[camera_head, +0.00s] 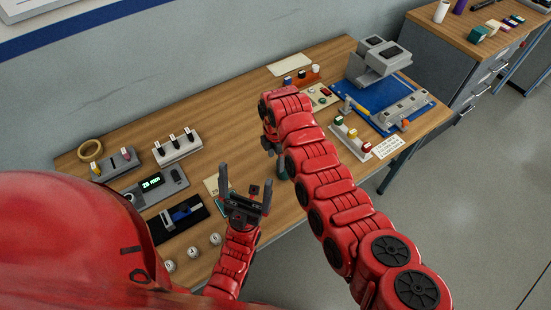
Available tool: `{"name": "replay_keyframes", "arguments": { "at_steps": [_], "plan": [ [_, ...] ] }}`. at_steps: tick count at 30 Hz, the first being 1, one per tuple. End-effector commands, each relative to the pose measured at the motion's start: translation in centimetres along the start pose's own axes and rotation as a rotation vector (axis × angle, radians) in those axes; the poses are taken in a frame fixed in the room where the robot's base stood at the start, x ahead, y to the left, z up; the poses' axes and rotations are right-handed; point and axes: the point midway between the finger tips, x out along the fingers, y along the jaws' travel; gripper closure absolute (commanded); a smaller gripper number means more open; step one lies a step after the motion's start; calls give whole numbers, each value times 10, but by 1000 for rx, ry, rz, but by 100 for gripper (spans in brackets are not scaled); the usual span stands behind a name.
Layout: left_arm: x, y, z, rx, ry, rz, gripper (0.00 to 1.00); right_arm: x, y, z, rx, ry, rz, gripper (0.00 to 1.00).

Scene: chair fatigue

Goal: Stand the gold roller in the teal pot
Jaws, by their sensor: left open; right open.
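I cannot make out a gold roller for certain, nor a teal pot; my arms cover part of the bench. A small teal item (216,239) shows beside my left gripper, too small to identify. My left gripper (246,188) is open and empty over the front of the bench, its fingers pointing toward the back. My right gripper (274,150) is open and points down over the middle of the bench. Its fingertips are mostly hidden, and I cannot tell whether anything is between them.
A tan ring (90,150), a grey gauge with a lit display (150,182) and white round pieces (193,252) are at left. A blue plate with a grey fixture (381,99) is at right. A side cabinet (448,36) holds a dark teal block (482,33) and cylinders.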

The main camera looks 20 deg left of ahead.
Motion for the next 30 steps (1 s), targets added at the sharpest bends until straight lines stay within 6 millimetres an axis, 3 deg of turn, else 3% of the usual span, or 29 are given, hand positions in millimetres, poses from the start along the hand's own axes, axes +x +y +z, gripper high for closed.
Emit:
{"name": "replay_keyframes", "arguments": {
  "at_steps": [5, 8, 12, 15, 22, 30],
  "plan": [
    [-12, 1, 2, 0, 0, 0, 0, -24, 1, 0, 1, 1, 5, 33],
    [-22, 1, 4, 0, 0, 0, 0, -49, 2, 1, 1, -1, 8, 33],
    [-19, 1, 3, 0, 0, 0, 0, -86, 0, 2, 2, -1, 5, 33],
    [-19, 1, 3, 0, 0, 0, 0, -100, 0, 1, 0, 1, 2, 33],
    [-19, 1, 3, 0, 0, 0, 0, -115, 0, 0, 1, 0, 1, 33],
    [-20, 1, 3, 0, 0, 0, 0, -109, 6, 2, 26, 9, 30, 33]
  ]
}}
